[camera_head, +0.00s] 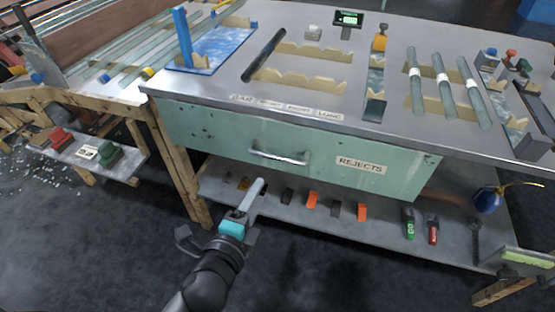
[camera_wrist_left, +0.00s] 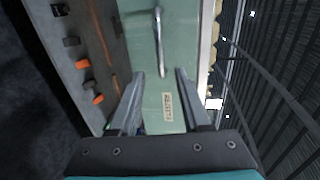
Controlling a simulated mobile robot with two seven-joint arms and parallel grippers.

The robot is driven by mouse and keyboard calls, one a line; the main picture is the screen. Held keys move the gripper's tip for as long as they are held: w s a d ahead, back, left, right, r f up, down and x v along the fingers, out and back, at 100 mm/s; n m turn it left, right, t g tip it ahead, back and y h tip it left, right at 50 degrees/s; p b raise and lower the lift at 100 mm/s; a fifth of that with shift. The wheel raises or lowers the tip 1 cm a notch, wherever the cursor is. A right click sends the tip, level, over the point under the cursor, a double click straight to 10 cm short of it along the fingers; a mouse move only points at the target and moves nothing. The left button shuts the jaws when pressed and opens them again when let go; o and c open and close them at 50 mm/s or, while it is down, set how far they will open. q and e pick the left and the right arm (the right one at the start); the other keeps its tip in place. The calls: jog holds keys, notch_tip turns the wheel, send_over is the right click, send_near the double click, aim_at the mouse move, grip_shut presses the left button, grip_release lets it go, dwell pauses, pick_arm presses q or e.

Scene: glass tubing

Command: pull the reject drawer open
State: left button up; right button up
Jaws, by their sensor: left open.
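The reject drawer (camera_head: 215,137) has a pale green, worn front under the bench top, with a white REJECTS label (camera_head: 360,165). I cannot tell for sure that it is fully shut. Its metal bar handle (camera_head: 279,156) runs across the front, left of the label. In the left wrist view the handle (camera_wrist_left: 158,42) lies ahead, roughly in line with the gap between my fingers, and the label (camera_wrist_left: 167,107) shows between them. My left gripper (camera_head: 259,187) is open and empty, in front of and below the handle, not touching it. My right gripper is out of view.
Below the drawer, a lower shelf (camera_head: 325,222) carries several orange and dark pieces and green and red tools. The bench top (camera_head: 225,98) above holds glass tubes (camera_head: 443,78), wooden racks and a blue tray (camera_head: 222,52). The floor before the drawer is clear.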

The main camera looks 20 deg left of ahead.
aim_at(278, 158)
pick_arm(q)
jog(key=shift+b+x, duration=2.2)
jog(key=shift+x, duration=5.2)
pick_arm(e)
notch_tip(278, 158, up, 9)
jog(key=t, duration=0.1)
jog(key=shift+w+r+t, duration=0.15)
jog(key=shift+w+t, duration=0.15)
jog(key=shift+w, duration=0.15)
pick_arm(q)
grip_shut()
